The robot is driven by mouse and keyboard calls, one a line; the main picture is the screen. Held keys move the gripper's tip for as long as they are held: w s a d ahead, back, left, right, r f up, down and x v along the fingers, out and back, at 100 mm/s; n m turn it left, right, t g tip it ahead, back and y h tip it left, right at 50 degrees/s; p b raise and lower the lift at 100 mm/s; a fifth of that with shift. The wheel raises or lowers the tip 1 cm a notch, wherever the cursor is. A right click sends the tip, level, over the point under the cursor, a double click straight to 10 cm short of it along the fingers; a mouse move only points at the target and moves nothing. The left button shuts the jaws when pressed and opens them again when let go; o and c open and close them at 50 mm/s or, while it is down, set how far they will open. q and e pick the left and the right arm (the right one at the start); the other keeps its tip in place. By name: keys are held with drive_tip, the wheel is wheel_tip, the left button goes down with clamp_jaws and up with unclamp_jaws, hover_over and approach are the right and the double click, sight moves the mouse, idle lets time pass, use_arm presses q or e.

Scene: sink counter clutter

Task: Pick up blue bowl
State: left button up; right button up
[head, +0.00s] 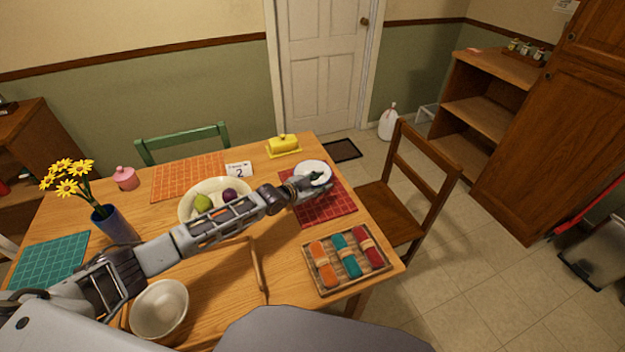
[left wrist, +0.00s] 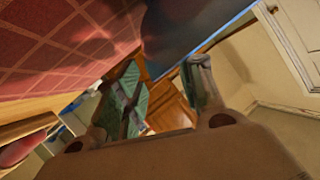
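A pale, white-looking round dish (head: 313,167) sits on the red placemat (head: 322,208) at the table's right side. In the left wrist view a blue curved surface (left wrist: 190,25) shows near the red mat, likely the blue bowl's side. My left gripper (head: 319,181) reaches across the table to the near edge of this dish, and its fingers overlap the dish in the head view. In the left wrist view its two fingers (left wrist: 163,78) stand apart, with the blue surface just beyond them. Contact is unclear. My right gripper is not in view.
A cream bowl with fruit (head: 186,208) lies beside my left forearm. An empty cream bowl (head: 159,309) is near the front. A wooden tray (head: 335,287) with rolled cloths, a yellow butter dish (head: 283,146) and a flower vase (head: 115,226) are also on the table.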

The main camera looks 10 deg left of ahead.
use_arm(q)
drive_tip(key=c, duration=0.7)
clamp_jaws()
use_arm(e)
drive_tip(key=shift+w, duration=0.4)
use_arm(q)
drive_tip(key=shift+r, duration=0.15)
wheel_tip(320, 180, up, 9)
drive_tip(key=shift+f, duration=0.15)
drive_tip(key=shift+r, duration=0.6)
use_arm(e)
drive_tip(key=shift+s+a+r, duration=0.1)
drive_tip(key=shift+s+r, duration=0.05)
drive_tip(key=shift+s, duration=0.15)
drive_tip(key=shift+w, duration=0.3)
